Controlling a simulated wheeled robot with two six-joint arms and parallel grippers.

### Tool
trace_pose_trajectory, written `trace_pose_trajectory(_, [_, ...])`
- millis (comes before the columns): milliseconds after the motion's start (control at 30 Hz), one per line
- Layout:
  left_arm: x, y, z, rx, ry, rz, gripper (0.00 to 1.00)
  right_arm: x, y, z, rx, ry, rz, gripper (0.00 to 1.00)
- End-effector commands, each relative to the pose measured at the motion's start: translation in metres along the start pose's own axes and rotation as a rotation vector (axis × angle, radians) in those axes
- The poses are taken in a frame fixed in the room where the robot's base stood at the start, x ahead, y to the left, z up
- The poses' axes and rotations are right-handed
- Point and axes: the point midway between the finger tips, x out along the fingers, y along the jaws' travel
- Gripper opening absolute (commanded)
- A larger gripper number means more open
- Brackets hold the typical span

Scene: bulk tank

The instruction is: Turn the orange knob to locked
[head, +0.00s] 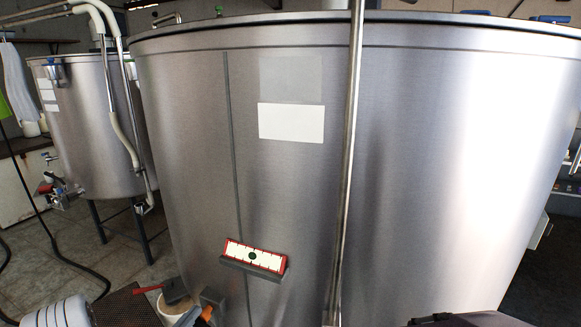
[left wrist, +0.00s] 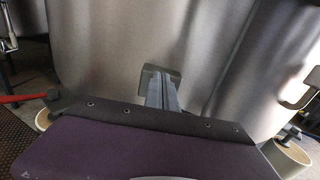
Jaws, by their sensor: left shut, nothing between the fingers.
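The orange knob (head: 206,313) shows at the bottom edge of the head view, low on the big steel tank (head: 180,150). A small grey block (head: 212,297) is just above it. My left gripper (left wrist: 160,80) is shut and empty in the left wrist view, its fingers pointing at the tank. Behind its fingertips is a grey square plate (left wrist: 172,74) at the tank wall. The knob is not visible in that view, and I cannot tell whether the fingers touch anything. I cannot make out my right gripper in either view.
A red and white panel with a green dot (head: 253,257) is on the tank. A bucket (head: 178,307) with a red-handled tool (head: 150,288) stands left of the knob. A second bucket (left wrist: 290,158) stands at the right of the wrist view. A steel pipe (head: 347,160) runs down the tank front.

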Motion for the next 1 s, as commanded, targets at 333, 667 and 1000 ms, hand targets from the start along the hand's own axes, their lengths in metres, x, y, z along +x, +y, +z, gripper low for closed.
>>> trace_pose_trajectory(333, [0.0006, -0.0007, -0.002, 0.0, 0.001, 0.0, 0.0, 0.0014, 0.0, 0.0001, 0.0, 0.0, 0.0, 0.59])
trace_pose_trajectory(667, [0.0007, -0.0018, -0.0043, -0.001, 0.003, -0.001, 0.0, 0.0025, 0.0, 0.0002, 0.0, 0.0, 0.0, 0.59])
trace_pose_trajectory(1000, [0.0006, -0.0078, -0.0039, -0.003, 0.006, -0.002, 0.0, -0.0001, 0.0, 0.0, 0.0, 0.0, 0.0, 0.59])
